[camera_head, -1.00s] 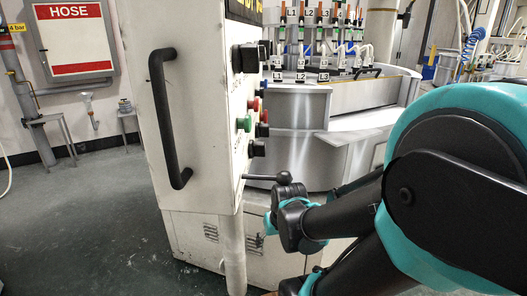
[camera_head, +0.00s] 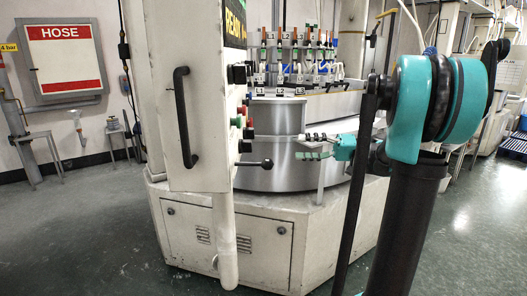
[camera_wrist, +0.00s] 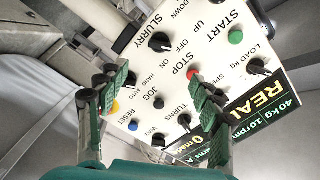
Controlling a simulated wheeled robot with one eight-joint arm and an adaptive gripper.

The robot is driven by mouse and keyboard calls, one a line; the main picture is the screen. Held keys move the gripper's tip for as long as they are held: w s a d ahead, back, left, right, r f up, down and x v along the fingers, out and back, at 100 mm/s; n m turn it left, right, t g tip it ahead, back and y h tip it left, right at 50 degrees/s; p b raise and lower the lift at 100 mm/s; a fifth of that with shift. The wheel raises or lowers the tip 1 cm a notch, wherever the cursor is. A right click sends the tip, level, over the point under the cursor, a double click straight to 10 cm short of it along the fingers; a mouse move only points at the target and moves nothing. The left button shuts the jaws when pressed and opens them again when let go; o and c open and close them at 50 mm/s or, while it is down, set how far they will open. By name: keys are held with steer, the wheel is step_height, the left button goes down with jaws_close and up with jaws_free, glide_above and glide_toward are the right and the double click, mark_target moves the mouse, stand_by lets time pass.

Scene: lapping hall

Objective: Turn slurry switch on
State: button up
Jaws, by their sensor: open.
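The slurry switch (camera_wrist: 160,42) is a black rotary knob on the white control panel (camera_wrist: 137,70), beside the SLURRY label in the wrist view. OFF and ON are printed beside it; I cannot tell its exact setting. My gripper (camera_wrist: 155,95) is open and empty, its two green-padded fingers spread over the panel, with the slurry switch toward the top of the picture, beyond the fingertips. In the head view my gripper (camera_head: 322,146) is to the right of the panel, apart from it, pointing left. The head view shows the panel nearly edge-on, so its knobs are hard to tell apart.
In the wrist view a red STOP button (camera_wrist: 192,73), green START button (camera_wrist: 236,37) and several black knobs share the panel. In the head view a ball-ended lever (camera_head: 266,163) juts below the panel, and a steel drum (camera_head: 277,130) stands behind. Open floor lies at left.

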mark_target(250, 150)
steer(key=a, duration=1.7)
steer(key=shift+w+a, duration=0.15)
steer(key=c, duration=1.2)
